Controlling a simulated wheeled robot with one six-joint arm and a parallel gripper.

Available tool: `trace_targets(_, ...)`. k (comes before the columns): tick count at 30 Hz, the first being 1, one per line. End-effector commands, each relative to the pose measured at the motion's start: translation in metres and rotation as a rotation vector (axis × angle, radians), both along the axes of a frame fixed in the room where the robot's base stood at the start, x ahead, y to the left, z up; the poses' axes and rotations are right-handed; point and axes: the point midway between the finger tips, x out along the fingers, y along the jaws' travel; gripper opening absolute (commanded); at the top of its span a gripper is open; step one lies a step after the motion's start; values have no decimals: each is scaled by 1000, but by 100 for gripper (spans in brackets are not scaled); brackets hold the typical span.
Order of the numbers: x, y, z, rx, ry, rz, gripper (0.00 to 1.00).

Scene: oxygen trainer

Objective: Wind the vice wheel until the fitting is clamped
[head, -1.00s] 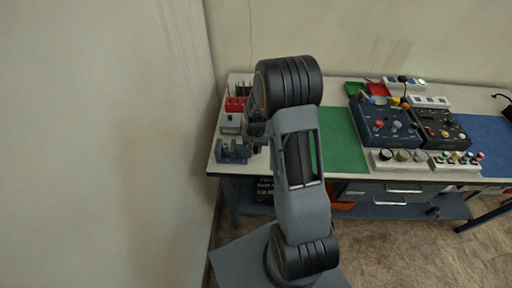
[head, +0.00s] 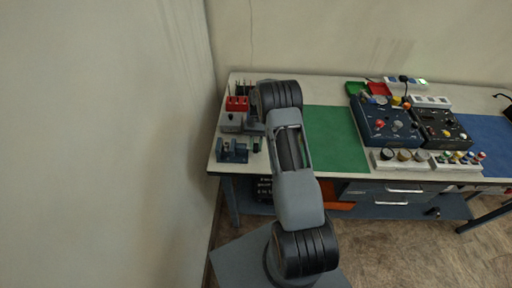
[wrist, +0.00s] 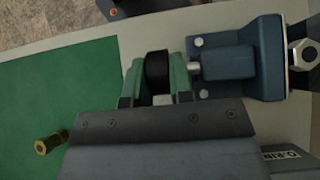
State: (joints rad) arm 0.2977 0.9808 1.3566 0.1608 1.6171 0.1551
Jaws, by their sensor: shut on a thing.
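The blue vice (head: 233,154) stands at the near left corner of the bench. In the wrist view the vice (wrist: 238,70) lies to the right, with its black wheel (wrist: 157,70) on a short shaft. My gripper (wrist: 158,80), with green fingertips, is shut on the wheel, one finger on each side. In the head view my gripper (head: 257,144) is small, just right of the vice. A silver hex fitting (wrist: 304,54) shows at the right edge of the wrist view, by dark vice parts; whether the jaws touch it cannot be told.
A brass piece (wrist: 48,143) stands on the bench left of my gripper. A grey box (head: 231,122) and a red rack (head: 237,103) stand behind the vice. The wall is close on the left.

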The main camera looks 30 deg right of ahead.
Motion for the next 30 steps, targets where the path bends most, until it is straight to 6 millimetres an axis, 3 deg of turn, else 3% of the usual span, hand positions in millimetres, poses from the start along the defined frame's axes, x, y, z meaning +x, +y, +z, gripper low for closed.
trace_targets(10,0,-3,-3,59,114,0,0)
trace_targets(27,-1,-3,-2,69,137,-1,0)
trace_targets(28,-1,-3,-2,69,137,-1,24)
trace_targets(30,-1,-3,-2,70,136,0,31)
